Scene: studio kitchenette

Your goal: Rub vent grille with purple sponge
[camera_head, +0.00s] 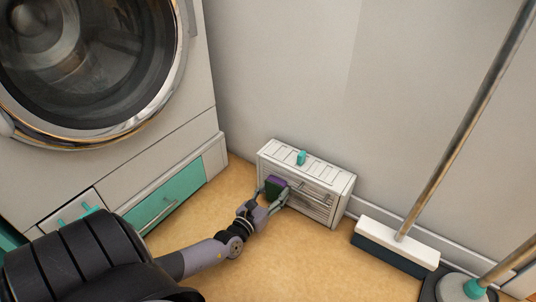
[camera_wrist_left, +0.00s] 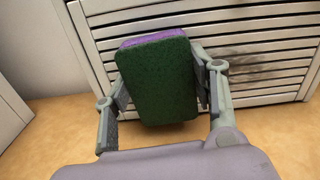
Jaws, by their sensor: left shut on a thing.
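The vent grille (camera_head: 321,209) is the slatted front of a low white box standing on the floor against the wall. In the left wrist view the grille (camera_wrist_left: 262,52) fills the upper part, with a dark smudge (camera_wrist_left: 255,72) across its slats right of the sponge. My left gripper (camera_head: 276,194) is shut on the purple sponge (camera_head: 273,184), which has a dark green side. In the left wrist view the sponge (camera_wrist_left: 155,80) stands upright between the fingers, green side towards the camera, close in front of the slats. I cannot tell whether it touches them. My right gripper is not in view.
A teal knob (camera_head: 301,157) sits on top of the vent box. A washing machine (camera_head: 95,75) stands at the left with teal drawers below. A broom (camera_head: 398,244) leans at the right, beside another teal-collared tool (camera_head: 472,288). The floor before the vent is clear.

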